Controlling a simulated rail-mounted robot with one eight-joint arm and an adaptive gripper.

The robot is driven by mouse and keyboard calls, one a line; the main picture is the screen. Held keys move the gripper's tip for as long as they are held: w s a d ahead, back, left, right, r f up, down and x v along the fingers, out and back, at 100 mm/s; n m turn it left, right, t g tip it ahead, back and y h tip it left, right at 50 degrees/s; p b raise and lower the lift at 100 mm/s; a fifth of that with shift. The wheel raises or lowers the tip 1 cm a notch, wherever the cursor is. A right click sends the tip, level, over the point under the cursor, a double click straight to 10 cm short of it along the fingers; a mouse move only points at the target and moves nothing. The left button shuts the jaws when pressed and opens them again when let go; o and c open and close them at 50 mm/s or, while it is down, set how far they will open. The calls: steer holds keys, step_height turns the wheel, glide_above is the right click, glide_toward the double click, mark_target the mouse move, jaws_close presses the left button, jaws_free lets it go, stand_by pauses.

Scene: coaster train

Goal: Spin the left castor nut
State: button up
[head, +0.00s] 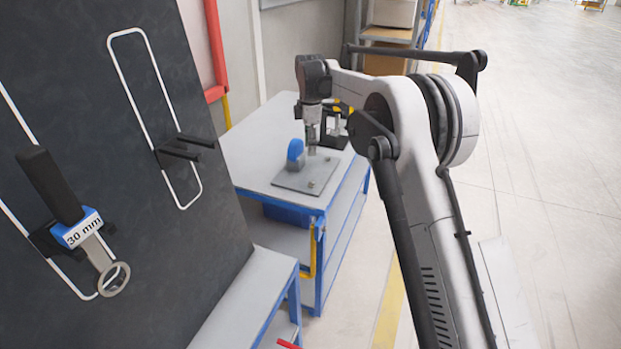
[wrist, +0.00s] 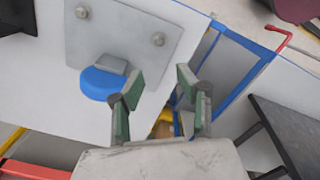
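A grey castor plate (head: 292,182) lies on the workbench with a blue castor wheel (head: 295,149) standing at its left side. One small nut (head: 310,184) shows near its front in the head view. The wrist view shows the plate (wrist: 118,30) with two nuts, a left nut (wrist: 82,12) and a right nut (wrist: 158,39), and the blue wheel (wrist: 104,83) below them. My gripper (head: 312,148) points down over the plate. In the wrist view my gripper (wrist: 155,88) has its green-padded fingers apart with nothing between them. Both nuts lie beyond the fingertips, apart from them.
A black tool board (head: 120,190) stands at the left, holding a wrench labelled 30 mm (head: 84,232). A black holder (head: 335,138) with a yellow part stands behind my gripper. The workbench (head: 250,145) is clear left of the plate. The floor at the right is open.

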mark_target(310, 182)
step_height(310, 182, down, 13)
steer(key=shift+f, duration=0.2)
stand_by(0.3)
steer(key=shift+c, duration=0.4)
jaws_close()
